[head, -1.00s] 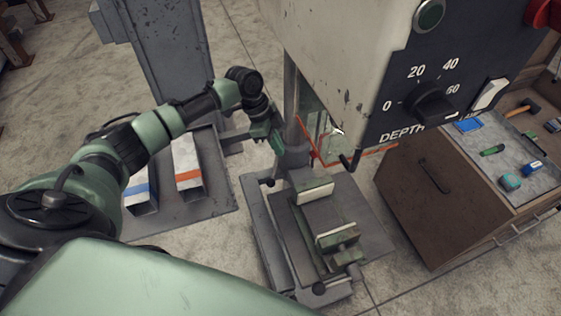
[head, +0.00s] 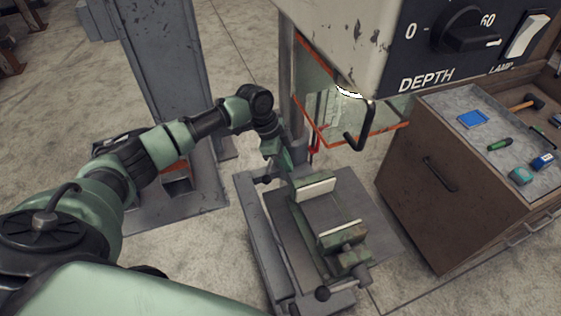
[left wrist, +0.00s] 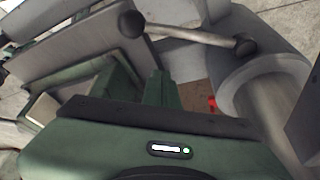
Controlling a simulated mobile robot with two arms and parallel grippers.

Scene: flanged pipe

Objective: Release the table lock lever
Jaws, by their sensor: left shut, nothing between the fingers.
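My left gripper (head: 290,165) is shut and empty, beside the drill press column, over the back of the table (head: 350,203). Its fingers (left wrist: 160,88) also show in the left wrist view. A small red-tipped part, which may be the lock lever (head: 314,150), stands just right of the gripper by the column. In the left wrist view its red tip (left wrist: 212,103) is right of the fingers, with a visible gap; most of it is hidden. A metal bar with black ball ends (left wrist: 190,35) lies beyond the fingers. My right gripper is not in view.
A vise (head: 340,238) sits on the table. The press head (head: 345,40) overhangs at the top, with a black hooked handle (head: 362,130) and an orange-edged clear guard (head: 335,110) below. A tool cabinet (head: 430,190) stands at the right.

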